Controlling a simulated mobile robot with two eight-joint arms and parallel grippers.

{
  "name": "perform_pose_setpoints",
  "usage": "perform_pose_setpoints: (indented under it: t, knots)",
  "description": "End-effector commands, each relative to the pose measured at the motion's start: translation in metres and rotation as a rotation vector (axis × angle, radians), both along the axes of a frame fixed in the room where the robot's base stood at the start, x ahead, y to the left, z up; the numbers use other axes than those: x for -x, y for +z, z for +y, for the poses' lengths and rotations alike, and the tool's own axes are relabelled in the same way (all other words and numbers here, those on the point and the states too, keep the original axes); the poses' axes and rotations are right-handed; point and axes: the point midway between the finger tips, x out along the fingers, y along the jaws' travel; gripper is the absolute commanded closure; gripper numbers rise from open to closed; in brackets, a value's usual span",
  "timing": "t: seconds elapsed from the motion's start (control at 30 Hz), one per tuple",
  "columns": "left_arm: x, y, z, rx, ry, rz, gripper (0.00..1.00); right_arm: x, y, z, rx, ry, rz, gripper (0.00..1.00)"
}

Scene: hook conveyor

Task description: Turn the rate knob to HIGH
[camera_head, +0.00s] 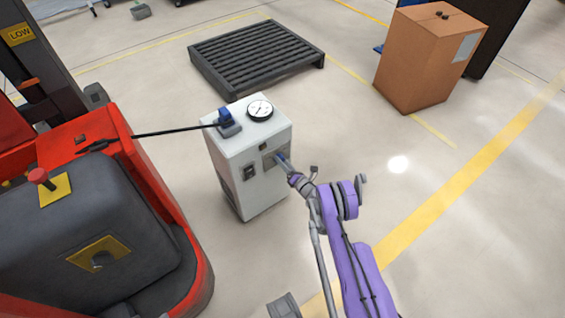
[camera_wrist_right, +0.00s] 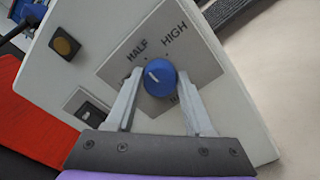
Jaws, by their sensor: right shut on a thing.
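The blue rate knob (camera_wrist_right: 160,78) sits on a grey label plate (camera_wrist_right: 180,50) on the front of a white control cabinet (camera_head: 232,160). Its white pointer mark faces up and left in the right wrist view, on the HALF side. HALF and HIGH are printed above the knob; a label below it is partly hidden. My right gripper (camera_wrist_right: 159,82) is shut on the knob, one finger on each side. In the head view my right gripper (camera_head: 284,162) reaches the cabinet's front, where the knob is hidden. My left gripper is not in view.
A gauge (camera_head: 260,110) and a blue-topped plug (camera_head: 227,122) with a black cable are on the cabinet top. A red and grey vehicle (camera_head: 150,190) stands close on the left. A dark pallet (camera_head: 255,60) and cardboard box (camera_head: 425,60) stand behind. Floor to the right is clear.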

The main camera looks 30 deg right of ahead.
Motion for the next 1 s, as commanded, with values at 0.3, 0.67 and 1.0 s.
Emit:
perform_pose_setpoints:
  t: [0.3, 0.67, 1.0]
  knots:
    - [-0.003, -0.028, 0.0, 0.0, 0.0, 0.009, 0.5, -0.001, -0.004, -0.001, -0.186, -0.001, 0.015, 1.0]
    - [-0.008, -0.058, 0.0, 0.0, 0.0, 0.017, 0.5, -0.001, -0.003, -0.001, -0.525, -0.001, 0.041, 1.0]
    - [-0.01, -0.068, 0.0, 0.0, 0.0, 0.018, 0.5, -0.001, -0.002, -0.002, -0.813, -0.002, 0.063, 1.0]
